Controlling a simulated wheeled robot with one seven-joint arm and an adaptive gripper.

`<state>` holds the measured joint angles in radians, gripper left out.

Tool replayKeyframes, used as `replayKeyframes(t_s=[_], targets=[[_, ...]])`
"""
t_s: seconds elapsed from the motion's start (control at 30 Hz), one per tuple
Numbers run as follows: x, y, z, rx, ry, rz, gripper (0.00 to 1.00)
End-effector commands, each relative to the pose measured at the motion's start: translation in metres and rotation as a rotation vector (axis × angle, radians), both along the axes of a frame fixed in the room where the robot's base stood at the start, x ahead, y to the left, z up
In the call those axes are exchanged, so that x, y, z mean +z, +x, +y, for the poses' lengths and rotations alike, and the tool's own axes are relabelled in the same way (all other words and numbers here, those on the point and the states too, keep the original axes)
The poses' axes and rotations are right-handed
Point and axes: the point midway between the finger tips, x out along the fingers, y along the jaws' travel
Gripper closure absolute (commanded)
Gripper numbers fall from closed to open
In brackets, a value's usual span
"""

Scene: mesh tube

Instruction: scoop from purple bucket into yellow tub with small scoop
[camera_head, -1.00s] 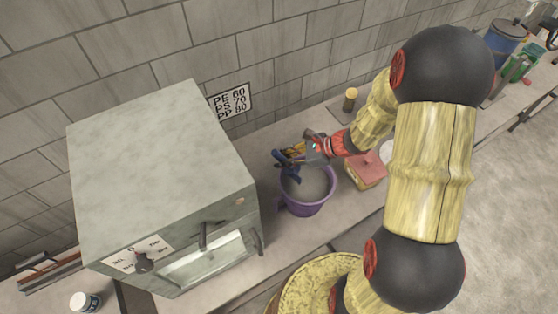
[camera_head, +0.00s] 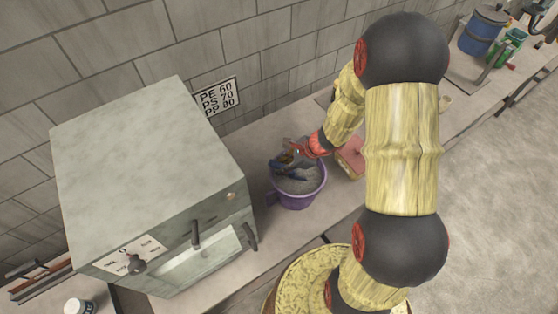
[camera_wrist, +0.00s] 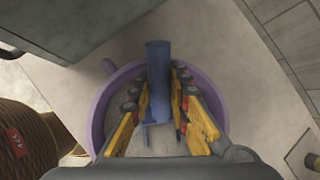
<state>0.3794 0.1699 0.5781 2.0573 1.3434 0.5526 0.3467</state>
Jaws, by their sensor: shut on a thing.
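The purple bucket (camera_head: 296,200) stands on the bench to the right of the grey oven and holds grey granular material. My gripper (camera_head: 290,160) is over the bucket, shut on a small blue scoop (camera_head: 290,175). In the wrist view, the scoop (camera_wrist: 158,75) lies between the fingers (camera_wrist: 158,115), inside the outline of the bucket's rim (camera_wrist: 98,112). The scoop is low, at or near the grey material; I cannot tell whether it touches or holds any. A yellowish tub with a reddish top (camera_head: 350,160) stands right of the bucket, partly hidden by my arm.
The grey oven (camera_head: 140,180) stands close on the bucket's left. A tiled wall with a sign (camera_head: 217,97) is behind. A blue container (camera_head: 482,30) and a green item (camera_head: 508,45) stand far right. A white jar (camera_head: 78,306) is at lower left.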

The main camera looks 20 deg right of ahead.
Motion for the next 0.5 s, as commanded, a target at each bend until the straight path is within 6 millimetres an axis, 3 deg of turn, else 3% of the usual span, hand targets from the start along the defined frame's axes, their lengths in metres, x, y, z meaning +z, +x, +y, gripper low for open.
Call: replayKeyframes(t_s=[0.5], targets=[[0.041,0.004,0.014,0.005,-0.148,0.053,1.0]])
